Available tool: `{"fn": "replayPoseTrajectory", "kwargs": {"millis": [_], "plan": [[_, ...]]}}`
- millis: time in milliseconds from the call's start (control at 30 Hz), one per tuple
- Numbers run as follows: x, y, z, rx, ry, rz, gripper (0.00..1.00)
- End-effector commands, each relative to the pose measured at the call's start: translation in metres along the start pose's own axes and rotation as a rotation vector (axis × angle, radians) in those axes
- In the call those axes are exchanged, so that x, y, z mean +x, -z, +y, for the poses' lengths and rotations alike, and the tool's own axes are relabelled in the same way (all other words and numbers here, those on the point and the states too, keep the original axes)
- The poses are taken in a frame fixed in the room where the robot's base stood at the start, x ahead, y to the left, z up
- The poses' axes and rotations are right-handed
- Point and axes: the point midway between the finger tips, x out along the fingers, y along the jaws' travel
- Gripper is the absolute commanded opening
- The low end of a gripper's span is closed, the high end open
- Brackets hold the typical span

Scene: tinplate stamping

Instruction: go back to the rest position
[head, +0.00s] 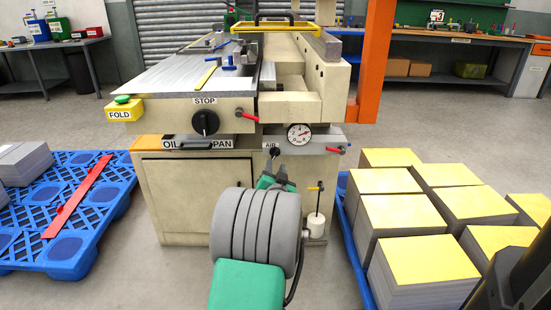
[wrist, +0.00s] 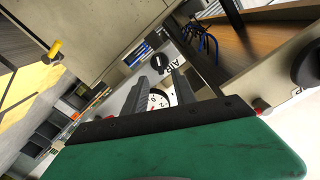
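My gripper (head: 277,176) is in front of the cream press machine (head: 190,190), just below the AIR knob (head: 273,153) as the head view shows it. In the wrist view my gripper (wrist: 159,78) has its two dark fingers apart with nothing between them. The AIR label and a black knob (wrist: 156,62) lie beyond the fingertips, and the round gauge (wrist: 160,98) shows behind the gap. The grey arm links hide part of the machine's lower front in the head view.
A blue pallet (head: 345,215) with several yellow-topped sheet stacks (head: 400,215) stands close on the right. Another blue pallet (head: 75,220) with a red bar (head: 75,198) is on the left. An orange post (head: 374,60) rises behind. Red-handled levers (head: 335,150) jut from the machine's front.

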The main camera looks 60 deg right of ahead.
Motion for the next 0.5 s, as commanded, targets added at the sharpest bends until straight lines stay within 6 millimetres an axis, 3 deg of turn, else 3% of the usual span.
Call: {"fn": "replayPoseTrajectory", "kwargs": {"millis": [400,500], "plan": [[-0.006,0.0,0.0,0.0,0.001,0.0,0.33],[-0.006,0.003,-0.015,-0.006,0.013,-0.02,0.33]]}}
